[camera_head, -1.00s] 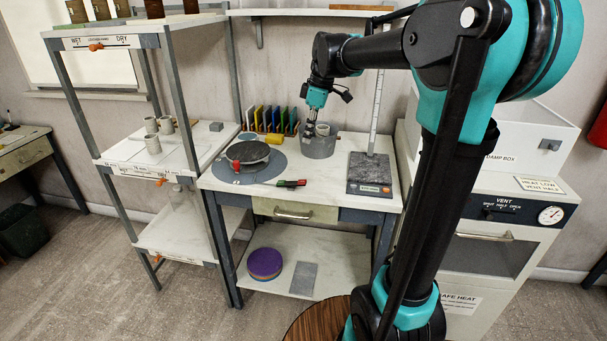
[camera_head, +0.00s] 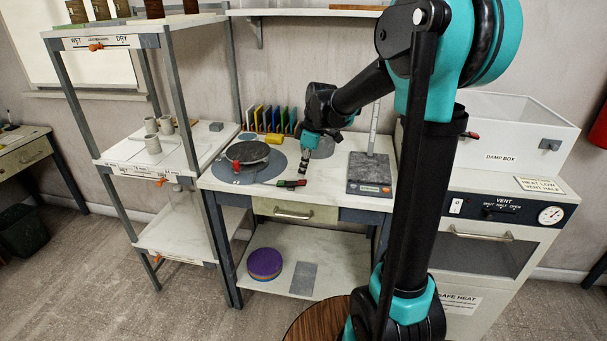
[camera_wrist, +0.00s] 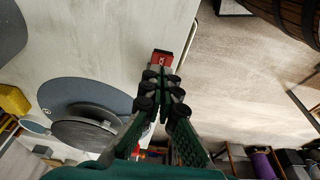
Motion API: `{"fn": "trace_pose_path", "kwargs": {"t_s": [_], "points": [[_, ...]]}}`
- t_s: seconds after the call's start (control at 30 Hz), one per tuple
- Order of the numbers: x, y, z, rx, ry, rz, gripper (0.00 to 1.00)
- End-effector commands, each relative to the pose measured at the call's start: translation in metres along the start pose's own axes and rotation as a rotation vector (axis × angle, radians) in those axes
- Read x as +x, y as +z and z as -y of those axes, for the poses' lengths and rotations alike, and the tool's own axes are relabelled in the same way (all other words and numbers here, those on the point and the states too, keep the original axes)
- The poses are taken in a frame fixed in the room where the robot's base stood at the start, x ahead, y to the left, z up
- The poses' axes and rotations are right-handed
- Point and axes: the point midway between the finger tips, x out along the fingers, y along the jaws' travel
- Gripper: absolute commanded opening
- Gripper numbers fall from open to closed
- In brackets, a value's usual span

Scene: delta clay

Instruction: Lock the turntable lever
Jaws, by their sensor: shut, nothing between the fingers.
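The turntable (camera_head: 249,153) is a dark disc on a grey-blue round base on the worktable, with a red piece (camera_head: 235,165) at its front left. A small red-and-green lever-like piece (camera_head: 290,184) lies near the table's front edge, right of the turntable. My gripper (camera_head: 302,172) points down, shut and empty, just above and behind that piece's right end. In the wrist view the closed fingertips (camera_wrist: 164,76) are close to a red block (camera_wrist: 162,59) at the table edge; I cannot tell whether they touch. The dark disc (camera_wrist: 84,134) shows to their left. The lever's lock state is not readable.
A grey scale-like block (camera_head: 370,172) with an upright ruler stands to the right. Coloured upright slabs (camera_head: 270,117) stand at the back. A shelf rack (camera_head: 150,160) borders the table's left.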

Motion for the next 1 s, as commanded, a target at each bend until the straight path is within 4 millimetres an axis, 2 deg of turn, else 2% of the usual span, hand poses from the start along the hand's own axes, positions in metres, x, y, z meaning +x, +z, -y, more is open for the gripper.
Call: {"fn": "trace_pose_path", "kwargs": {"t_s": [0.2, 0.57, 1.0], "points": [[0.012, 0.005, 0.0, 0.0, 0.0, 0.0, 0.0], [0.013, 0.006, 0.0, 0.0, 0.0, -0.005, 0.0], [0.021, 0.018, 0.0, 0.0, -0.001, -0.235, 0.0]]}}
